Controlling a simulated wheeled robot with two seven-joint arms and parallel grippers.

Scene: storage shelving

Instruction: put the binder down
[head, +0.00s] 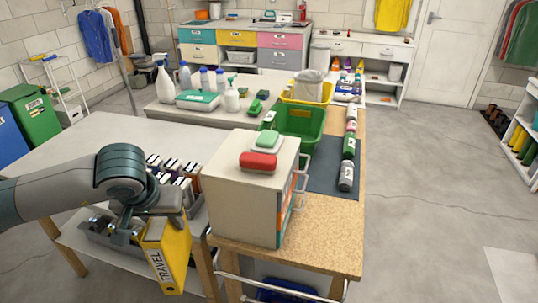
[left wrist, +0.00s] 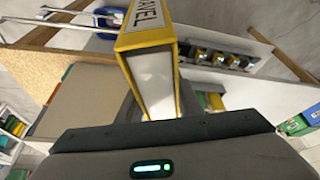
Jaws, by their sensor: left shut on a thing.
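A yellow binder (head: 176,262) with a white label reading TRAVEL hangs upright below my left gripper (head: 160,212). The gripper is shut on its top end. The binder is in front of the tables, near the gap between the white table and the wooden-topped table. In the left wrist view the binder (left wrist: 152,75) stretches away from the gripper (left wrist: 155,118), its white inside edge facing the camera. My left arm hides part of the white table and its rack. My right gripper is not in view.
Several dark binders or bottles (head: 172,167) stand in a row on the white table (head: 85,150), behind my gripper. The floor at right (head: 430,220) is clear.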

